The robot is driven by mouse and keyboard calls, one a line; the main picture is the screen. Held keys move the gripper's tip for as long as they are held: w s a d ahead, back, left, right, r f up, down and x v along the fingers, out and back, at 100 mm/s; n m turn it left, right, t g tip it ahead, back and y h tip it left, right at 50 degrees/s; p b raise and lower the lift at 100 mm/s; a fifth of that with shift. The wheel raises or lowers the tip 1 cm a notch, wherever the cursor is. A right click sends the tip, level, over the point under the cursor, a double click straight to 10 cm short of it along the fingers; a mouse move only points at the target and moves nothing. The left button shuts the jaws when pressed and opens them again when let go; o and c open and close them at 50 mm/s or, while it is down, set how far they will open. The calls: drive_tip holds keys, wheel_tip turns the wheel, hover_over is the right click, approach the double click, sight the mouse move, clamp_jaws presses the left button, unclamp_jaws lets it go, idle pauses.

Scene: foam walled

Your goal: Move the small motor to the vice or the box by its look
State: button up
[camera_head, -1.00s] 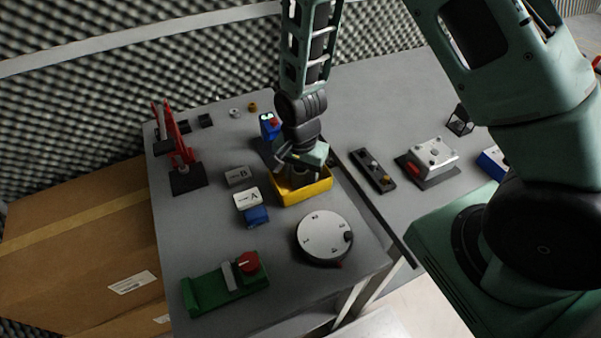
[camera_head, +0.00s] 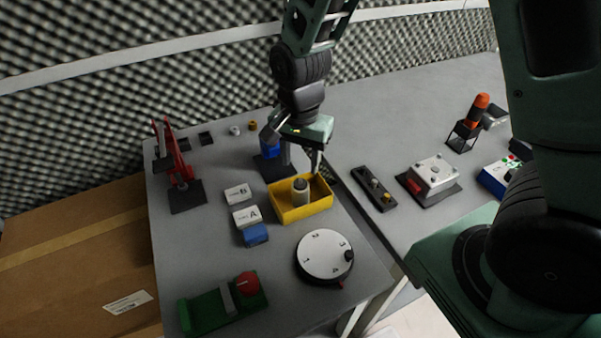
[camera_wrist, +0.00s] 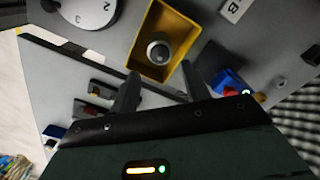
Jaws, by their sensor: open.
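The small motor (camera_head: 301,190) is a grey cylinder with a rounded top. It stands upright in the yellow box (camera_head: 287,215). In the wrist view the motor (camera_wrist: 158,51) shows from above inside the yellow box (camera_wrist: 142,72). My gripper (camera_head: 292,156) is open and empty above the box, its fingers spread and apart from the motor. In the wrist view its fingertips (camera_wrist: 160,74) point toward the box. A green vice-like fixture (camera_head: 222,303) with a grey jaw and red knob is at the table's front left.
White blocks marked B (camera_head: 237,194) and A (camera_head: 246,217), and a blue block (camera_head: 255,235), lie left of the box. A numbered dial (camera_head: 324,256) is in front. A red stand (camera_head: 183,180) is at left, a blue device (camera_head: 271,153) behind. The second table (camera_head: 410,125) has free room.

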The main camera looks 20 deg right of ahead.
drive_tip(key=shift+r, duration=0.45)
drive_tip(key=s+a+r+n, duration=0.3)
drive_tip(key=s+r+n, duration=0.2)
drive_tip(key=s+n, duration=0.3)
drive_tip(key=s+a+r+n, duration=0.3)
drive_tip(key=s+r+n, duration=0.2)
drive_tip(key=s+n, duration=0.4)
drive_tip(key=shift+s+a+y, duration=0.2)
drive_tip(key=shift+s+y, duration=0.1)
drive_tip(key=shift+s, duration=0.8)
